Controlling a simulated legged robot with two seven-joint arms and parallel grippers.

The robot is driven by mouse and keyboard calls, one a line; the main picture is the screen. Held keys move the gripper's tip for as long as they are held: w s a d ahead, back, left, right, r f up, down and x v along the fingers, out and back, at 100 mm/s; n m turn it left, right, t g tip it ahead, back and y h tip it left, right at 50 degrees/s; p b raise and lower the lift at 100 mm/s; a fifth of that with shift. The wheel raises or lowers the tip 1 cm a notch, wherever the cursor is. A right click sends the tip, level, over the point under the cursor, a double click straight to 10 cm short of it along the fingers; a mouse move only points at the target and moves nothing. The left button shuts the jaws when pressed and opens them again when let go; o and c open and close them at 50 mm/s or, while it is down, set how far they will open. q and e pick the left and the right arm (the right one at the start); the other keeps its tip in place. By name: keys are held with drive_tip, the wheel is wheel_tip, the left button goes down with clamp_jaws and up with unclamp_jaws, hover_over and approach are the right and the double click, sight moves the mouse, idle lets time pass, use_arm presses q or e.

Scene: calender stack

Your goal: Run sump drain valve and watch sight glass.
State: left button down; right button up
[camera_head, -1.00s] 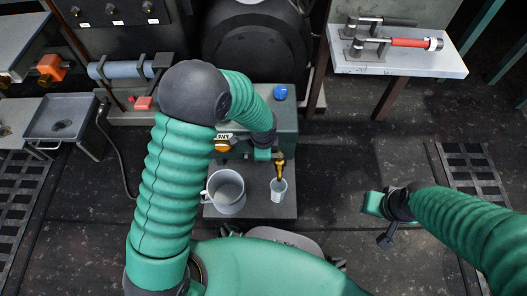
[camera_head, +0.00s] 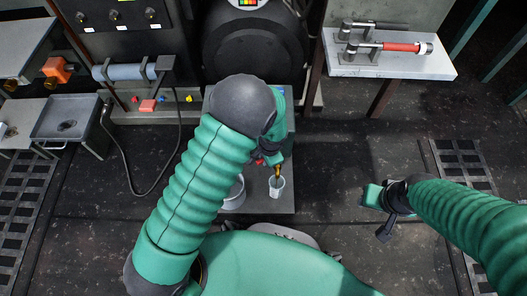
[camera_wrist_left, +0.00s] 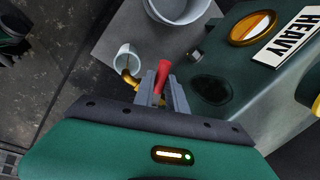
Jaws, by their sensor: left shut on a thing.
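My left gripper (camera_wrist_left: 163,90) is shut on the red valve handle (camera_wrist_left: 164,70), close to the brass drain spout (camera_wrist_left: 128,78). In the head view my left arm covers most of this area; a bit of red shows beside the spout (camera_head: 278,172). The spout points into a small pale cup (camera_wrist_left: 124,56), which also shows in the head view (camera_head: 277,187). The amber oval sight glass (camera_wrist_left: 252,28) sits on the green sump housing (camera_wrist_left: 240,85), beside a "HEAVY" label (camera_wrist_left: 291,36). My right gripper (camera_head: 374,200) hangs over bare floor at the right; its jaw opening is unclear.
A larger grey pot (camera_wrist_left: 180,5) stands near the cup on the plate (camera_wrist_left: 108,42); my arm partly hides it in the head view. A pale shelf (camera_head: 392,64) with a red-handled tool (camera_head: 402,47) is at the upper right. A grey tray (camera_head: 67,120) stands at the left.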

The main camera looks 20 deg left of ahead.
use_arm(q)
drive_tip(key=shift+s+d+r+n+p, duration=0.15)
drive_tip(key=shift+d+n+p, duration=0.2)
drive_tip(key=shift+n+p, duration=0.45)
drive_tip(key=shift+s+d+f+n+p, duration=0.15)
drive_tip(key=shift+d+n+p, duration=0.15)
drive_tip(key=shift+n+p, duration=0.45)
drive_tip(key=shift+n+g, duration=0.25)
drive_tip(key=shift+g, duration=0.05)
drive_tip(key=c, duration=1.4)
unclamp_jaws()
drive_tip(key=shift+s, duration=0.1)
drive_tip(key=shift+d+r, duration=0.1)
drive_tip(key=d+r+p, duration=0.1)
drive_tip(key=r+p, duration=0.1)
drive_tip(key=r, duration=0.3)
drive_tip(key=s+d+r+p, duration=0.1)
drive_tip(key=r+p, duration=0.2)
drive_tip(key=r, duration=0.3)
drive_tip(key=r+p, duration=0.3)
drive_tip(key=r, duration=0.2)
drive_tip(key=shift+s+d+r, duration=0.15)
drive_tip(key=shift+s+d, duration=0.1)
drive_tip(key=shift+d, duration=0.15)
idle(2.2)
